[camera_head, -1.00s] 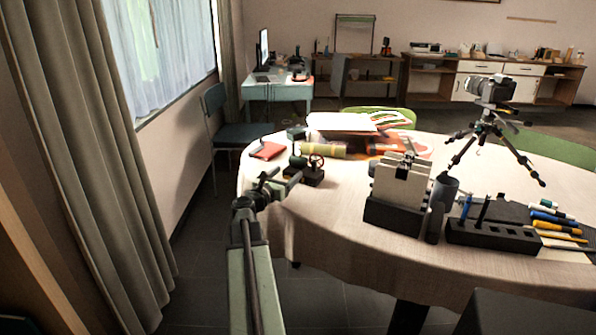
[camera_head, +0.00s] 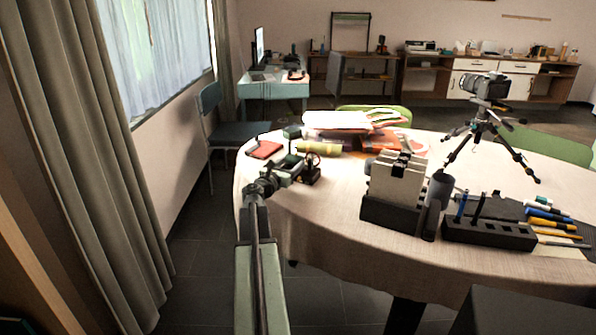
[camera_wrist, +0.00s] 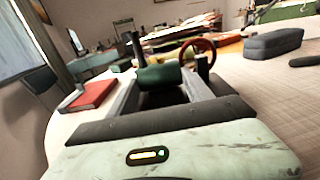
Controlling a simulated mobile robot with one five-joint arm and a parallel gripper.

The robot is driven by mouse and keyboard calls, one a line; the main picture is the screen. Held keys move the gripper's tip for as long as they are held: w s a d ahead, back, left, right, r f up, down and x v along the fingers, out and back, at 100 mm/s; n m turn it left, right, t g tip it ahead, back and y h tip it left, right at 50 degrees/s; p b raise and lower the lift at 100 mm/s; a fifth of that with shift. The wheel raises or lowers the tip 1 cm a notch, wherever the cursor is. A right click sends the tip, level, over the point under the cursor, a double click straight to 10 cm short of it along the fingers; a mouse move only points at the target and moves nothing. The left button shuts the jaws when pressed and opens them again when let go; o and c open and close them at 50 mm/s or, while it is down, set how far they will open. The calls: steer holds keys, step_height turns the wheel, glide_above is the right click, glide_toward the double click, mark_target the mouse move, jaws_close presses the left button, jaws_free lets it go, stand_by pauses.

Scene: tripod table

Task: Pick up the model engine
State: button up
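The model engine (camera_head: 312,172) stands on the left part of the round table, with a dark base and a flywheel. In the wrist view the engine (camera_wrist: 160,77) shows a green boiler, a dark chimney and a red flywheel. My gripper (camera_head: 292,168) is at the engine and hides part of it in the head view. In the wrist view my gripper (camera_wrist: 163,92) is open, with one grey finger on each side of the boiler. I cannot tell whether either finger touches it. The engine's base is mostly hidden.
A red book (camera_head: 264,150) lies left of the engine. Papers and folders (camera_head: 340,121) lie behind it. A grey case (camera_wrist: 273,43) is to the right in the wrist view. A black pen holder (camera_head: 490,233) and a camera tripod (camera_head: 487,130) stand further right.

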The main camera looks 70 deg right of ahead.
jaws_close()
steer(key=shift+r, duration=0.15)
step_height(320, 180, up, 10)
steer(key=p, duration=1)
